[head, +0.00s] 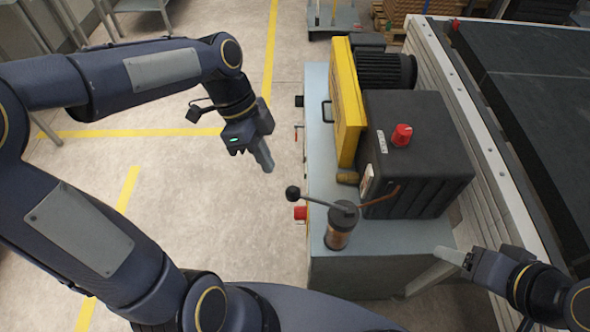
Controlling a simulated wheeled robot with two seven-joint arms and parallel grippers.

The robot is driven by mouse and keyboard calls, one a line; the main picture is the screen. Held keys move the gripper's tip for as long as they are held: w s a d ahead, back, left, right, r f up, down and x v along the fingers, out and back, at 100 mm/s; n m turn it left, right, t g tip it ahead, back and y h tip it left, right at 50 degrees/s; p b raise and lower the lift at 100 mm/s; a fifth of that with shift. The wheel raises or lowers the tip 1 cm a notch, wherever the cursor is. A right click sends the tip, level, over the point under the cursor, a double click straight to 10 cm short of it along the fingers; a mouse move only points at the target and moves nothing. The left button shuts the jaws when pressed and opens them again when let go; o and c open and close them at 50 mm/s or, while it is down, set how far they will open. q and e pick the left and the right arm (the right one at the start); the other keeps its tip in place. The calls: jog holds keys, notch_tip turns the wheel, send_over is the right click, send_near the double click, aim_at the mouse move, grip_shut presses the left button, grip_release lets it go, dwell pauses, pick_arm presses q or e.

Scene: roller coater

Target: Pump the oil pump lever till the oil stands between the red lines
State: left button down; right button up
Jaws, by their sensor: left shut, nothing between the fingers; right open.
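The oil pump (339,230) is a small cylinder with a dark cap and an amber-brown body. It stands near the front left corner of the grey-blue cabinet top. Its lever (316,199) reaches left from the cap and ends in a black ball knob (293,193). The red lines and the oil level are too small to make out. My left gripper (264,163) is shut and empty, pointing down over the floor, up and left of the knob and apart from it. My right gripper (445,254) is open and empty at the cabinet's front right, apart from the pump.
A black tank (420,165) with a red cap (401,135) stands behind the pump, joined by a copper-coloured pipe (381,196). A yellow guard (347,105) and motor stand farther back. A red button (300,212) sits on the cabinet's left side. A conveyor (510,120) lies right.

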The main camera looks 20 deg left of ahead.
aim_at(290, 188)
pick_arm(q)
jog(key=d+r+m+p, duration=0.1)
jog(key=s+d+r+m+y+p, duration=0.1)
jog(key=m+p, duration=0.1)
jog(key=d+r+m+t+p, duration=0.1)
jog(key=r+p, duration=0.1)
jog(key=shift+s+d+r+y, duration=0.1)
jog(key=shift+s+d+y, duration=0.1)
jog(key=shift+s+y, duration=0.2)
pick_arm(e)
notch_tip(290, 188, up, 7)
jog(key=shift+r, duration=0.15)
pick_arm(q)
jog(key=b+x, duration=0.6)
jog(key=x, duration=0.1)
pick_arm(e)
notch_tip(290, 188, down, 6)
